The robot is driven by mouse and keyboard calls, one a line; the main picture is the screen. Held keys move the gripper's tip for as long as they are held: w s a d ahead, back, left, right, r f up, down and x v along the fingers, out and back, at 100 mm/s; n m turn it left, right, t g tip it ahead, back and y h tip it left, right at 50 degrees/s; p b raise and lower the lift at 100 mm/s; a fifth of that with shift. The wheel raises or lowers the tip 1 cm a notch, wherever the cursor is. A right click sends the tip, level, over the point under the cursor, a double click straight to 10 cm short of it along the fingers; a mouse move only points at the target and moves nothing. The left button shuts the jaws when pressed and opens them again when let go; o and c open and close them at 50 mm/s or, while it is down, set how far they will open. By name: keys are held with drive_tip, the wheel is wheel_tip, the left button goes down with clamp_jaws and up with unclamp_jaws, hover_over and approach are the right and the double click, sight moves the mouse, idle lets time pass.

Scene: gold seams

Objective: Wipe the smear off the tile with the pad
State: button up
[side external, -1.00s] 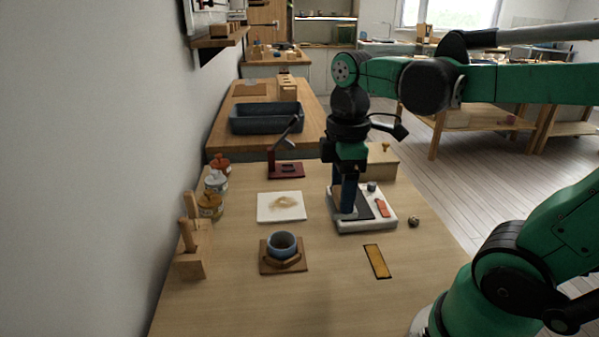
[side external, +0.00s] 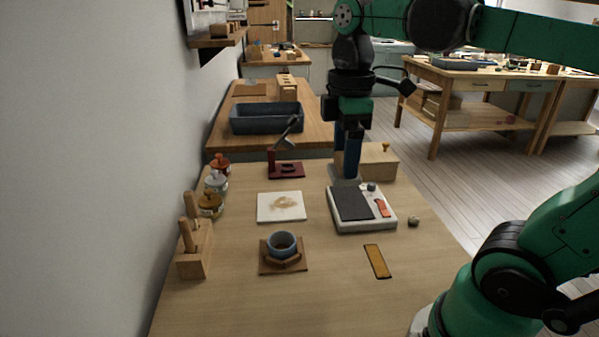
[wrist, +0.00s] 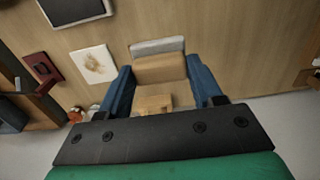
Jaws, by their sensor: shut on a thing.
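The pale square tile (side external: 281,206) lies flat on the table left of the grey tray, with a tan smear (side external: 283,202) across its middle. The tile also shows in the wrist view (wrist: 93,63), with the smear on it. My gripper (side external: 346,172) is up in the air, right of the tile and apart from it. It is shut on the pad (wrist: 160,68), a tan block with a light grey strip along its far edge, between the blue fingers. In the side view the pad is small and only its greyish lower part shows at the fingertips.
A white tray (side external: 388,221) with a dark panel stands right of the tile. A blue cup (side external: 282,243) on a wooden base stands in front of it, a maroon stand (side external: 286,171) behind. Jars (side external: 211,204) and a wooden tool block (side external: 195,255) line the left. A yellow strip (side external: 377,261) lies front right.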

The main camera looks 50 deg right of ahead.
drive_tip(key=w+d+f, duration=0.4)
drive_tip(key=w+d, duration=0.2)
drive_tip(key=w, duration=0.5)
drive_tip(key=shift+w+d+f, duration=0.9)
drive_tip(key=shift+w+f, duration=0.15)
drive_tip(key=shift+f, duration=1.15)
drive_tip(key=shift+w+d+f, duration=0.9)
drive_tip(key=shift+w+f, duration=0.2)
drive_tip(key=shift+f, duration=1.1)
drive_tip(key=shift+w+d+f, duration=0.9)
drive_tip(key=shift+w+f, duration=0.15)
drive_tip(key=shift+f, duration=1.15)
wheel_tip(320, 180, down, 2)
drive_tip(key=shift+w+a, duration=2.7)
drive_tip(key=shift+a, duration=0.05)
drive_tip(key=shift+s+d, duration=2.8)
drive_tip(key=shift+w+a, duration=0.5)
drive_tip(key=shift+a, duration=0.4)
drive_tip(key=shift+w+a, duration=2.05)
drive_tip(key=shift+a, duration=0.05)
drive_tip(key=shift+s+d, duration=2.75)
drive_tip(key=shift+d, duration=0.05)
wheel_tip(320, 180, up, 8)
